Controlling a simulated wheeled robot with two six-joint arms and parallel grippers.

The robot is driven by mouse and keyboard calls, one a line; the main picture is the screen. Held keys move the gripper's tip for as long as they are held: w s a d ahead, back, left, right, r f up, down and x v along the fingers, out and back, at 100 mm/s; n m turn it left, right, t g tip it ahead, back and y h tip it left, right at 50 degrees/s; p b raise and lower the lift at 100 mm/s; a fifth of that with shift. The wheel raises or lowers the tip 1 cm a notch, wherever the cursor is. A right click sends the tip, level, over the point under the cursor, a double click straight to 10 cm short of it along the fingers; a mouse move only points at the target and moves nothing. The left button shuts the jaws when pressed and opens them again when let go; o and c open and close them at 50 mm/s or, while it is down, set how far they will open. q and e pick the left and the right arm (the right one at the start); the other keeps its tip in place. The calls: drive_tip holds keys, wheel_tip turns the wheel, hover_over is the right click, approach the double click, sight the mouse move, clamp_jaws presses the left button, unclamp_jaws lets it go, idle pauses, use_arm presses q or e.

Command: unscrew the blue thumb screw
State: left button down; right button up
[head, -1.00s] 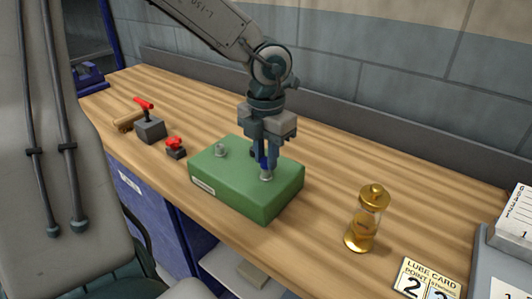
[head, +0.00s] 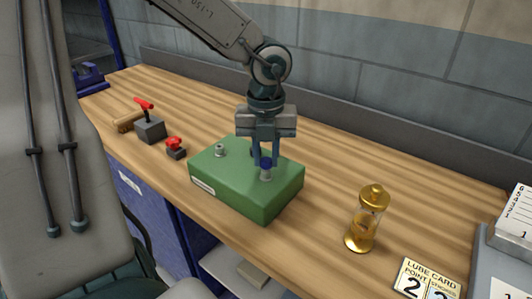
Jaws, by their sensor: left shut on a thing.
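The blue thumb screw (head: 265,163) sits upright on a silver post near the right end of the green block (head: 236,188). My left gripper (head: 265,161) points straight down over it, shut on the screw's blue head. The fingers partly cover the head. The green block rests on the wooden bench, and a bare silver post (head: 219,149) stands at its left end. My right gripper is not in view.
A brass-capped glass (head: 367,217) and a lube card (head: 426,281) are to the right. Bench behind is clear.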

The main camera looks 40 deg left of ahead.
use_arm(q)
drive_tip(key=shift+n, duration=0.5)
drive_tip(key=n, duration=0.3)
drive_tip(key=shift+n, duration=0.7)
drive_tip(key=shift+n, duration=1.2)
drive_tip(key=c, duration=1.3)
unclamp_jaws()
